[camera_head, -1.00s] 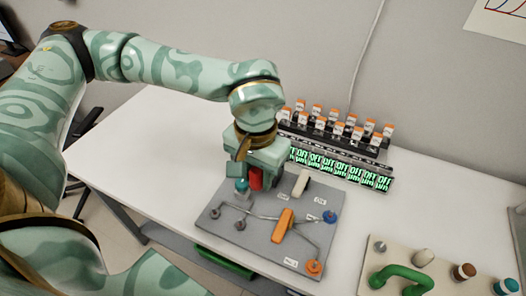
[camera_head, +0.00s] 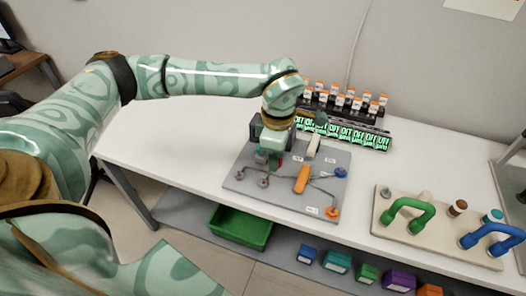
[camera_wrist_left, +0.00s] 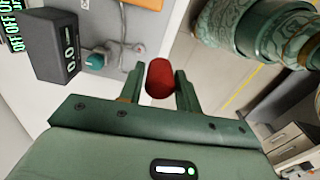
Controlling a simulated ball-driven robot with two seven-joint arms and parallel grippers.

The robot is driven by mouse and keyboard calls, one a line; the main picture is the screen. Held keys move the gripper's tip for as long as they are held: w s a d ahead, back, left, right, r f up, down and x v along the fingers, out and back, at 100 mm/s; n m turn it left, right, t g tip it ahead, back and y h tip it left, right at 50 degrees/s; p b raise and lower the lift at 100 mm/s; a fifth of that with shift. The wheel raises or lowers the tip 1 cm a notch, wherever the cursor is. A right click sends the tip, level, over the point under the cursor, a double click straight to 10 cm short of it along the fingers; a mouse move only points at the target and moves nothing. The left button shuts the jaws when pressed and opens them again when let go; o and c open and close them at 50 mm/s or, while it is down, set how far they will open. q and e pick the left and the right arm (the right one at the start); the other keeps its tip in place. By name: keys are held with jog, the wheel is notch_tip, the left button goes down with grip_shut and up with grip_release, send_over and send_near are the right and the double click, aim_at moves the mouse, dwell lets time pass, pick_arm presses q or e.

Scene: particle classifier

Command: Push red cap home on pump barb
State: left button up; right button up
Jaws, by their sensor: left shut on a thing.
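My left gripper (camera_head: 272,158) hangs over the upper left of a grey board (camera_head: 325,165). In the left wrist view, my left gripper (camera_wrist_left: 159,75) is shut on the red cap (camera_wrist_left: 159,80), which sits between its two fingers. In the head view only a small patch of red shows by the fingers. Small metal and teal fittings (camera_wrist_left: 95,60) stand on the board beside a dark box with a display (camera_wrist_left: 55,47). I cannot tell which fitting is the pump barb, or whether the cap touches one. My right gripper is not in view.
The board carries an orange handle (camera_head: 302,179), a blue knob (camera_head: 340,173) and an orange knob (camera_head: 333,212). Behind it stand a rack of orange-capped vials (camera_head: 345,99) and green displays. A beige board with a green handle (camera_head: 408,212) is at right. The table's left is clear.

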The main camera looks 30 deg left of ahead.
pick_arm(q)
jog(key=w+a+f+n, duration=0.3)
jog(key=a+f+n, duration=0.2)
jog(key=n, duration=1.2)
jog(key=shift+a+f, duration=0.25)
jog(key=shift+f, duration=0.15)
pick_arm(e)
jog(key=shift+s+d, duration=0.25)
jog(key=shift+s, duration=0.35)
pick_arm(q)
jog(key=shift+s+r, duration=0.1)
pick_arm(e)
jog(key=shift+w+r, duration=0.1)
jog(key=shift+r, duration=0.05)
pick_arm(q)
jog(key=shift+f+b, duration=1.1)
jog(key=shift+f, duration=1.85)
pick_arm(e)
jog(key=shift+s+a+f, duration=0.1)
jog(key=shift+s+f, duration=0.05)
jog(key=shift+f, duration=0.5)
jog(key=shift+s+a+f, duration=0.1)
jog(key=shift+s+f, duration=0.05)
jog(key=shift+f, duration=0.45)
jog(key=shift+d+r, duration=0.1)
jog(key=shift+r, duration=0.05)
pick_arm(q)
jog(key=shift+p, duration=0.3)
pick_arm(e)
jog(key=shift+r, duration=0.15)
